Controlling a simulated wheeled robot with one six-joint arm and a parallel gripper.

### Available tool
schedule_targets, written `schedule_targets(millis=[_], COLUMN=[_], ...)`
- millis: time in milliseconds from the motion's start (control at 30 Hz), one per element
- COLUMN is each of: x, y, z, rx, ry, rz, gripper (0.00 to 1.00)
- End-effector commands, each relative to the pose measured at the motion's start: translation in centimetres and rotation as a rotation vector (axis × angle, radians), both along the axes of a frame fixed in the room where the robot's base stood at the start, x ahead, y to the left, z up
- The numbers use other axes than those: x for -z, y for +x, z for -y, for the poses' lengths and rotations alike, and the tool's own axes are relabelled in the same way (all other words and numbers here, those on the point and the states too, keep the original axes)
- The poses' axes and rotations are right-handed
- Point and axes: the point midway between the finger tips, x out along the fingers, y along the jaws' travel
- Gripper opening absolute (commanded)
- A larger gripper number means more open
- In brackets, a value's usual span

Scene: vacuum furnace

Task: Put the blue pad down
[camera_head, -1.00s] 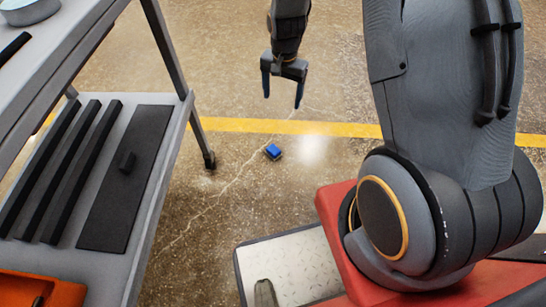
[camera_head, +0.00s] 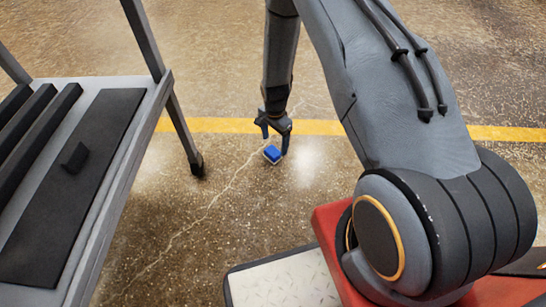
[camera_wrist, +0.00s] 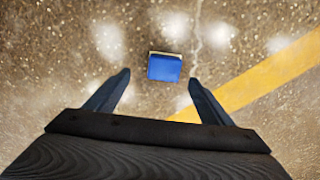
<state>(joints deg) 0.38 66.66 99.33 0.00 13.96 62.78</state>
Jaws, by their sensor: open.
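The blue pad (camera_head: 272,154) is a small blue block with a pale edge. It lies on the brown concrete floor near the yellow line. My gripper (camera_head: 274,145) is low beside it, fingers pointing down and apart. In the wrist view the pad (camera_wrist: 165,68) shows in the gap just beyond the fingertips of my open gripper (camera_wrist: 159,77). The fingers do not appear to touch it. I cannot tell the exact height of the fingertips above the floor.
A grey cart (camera_head: 108,215) stands at the left, with a dark mat (camera_head: 75,190) and dark bars (camera_head: 35,140) on its shelf. A cart leg (camera_head: 183,130) stands left of the pad. The floor around the pad is clear, with a yellow line (camera_head: 215,125) behind it.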

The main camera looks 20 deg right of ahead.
Motion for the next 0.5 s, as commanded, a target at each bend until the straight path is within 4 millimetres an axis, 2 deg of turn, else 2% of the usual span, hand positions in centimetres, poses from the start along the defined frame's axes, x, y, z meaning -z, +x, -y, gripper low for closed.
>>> schedule_targets(millis=[133,367,500], x=[1.8,3.1,4.6], y=[0.0,0.1,0.5], z=[0.0,-0.2,-0.4], rx=[0.001,0.0,0.0], ry=[0.0,0.0,0.0], rz=[-0.001,-0.001,-0.001], gripper=[0.75,0.75,0.75])
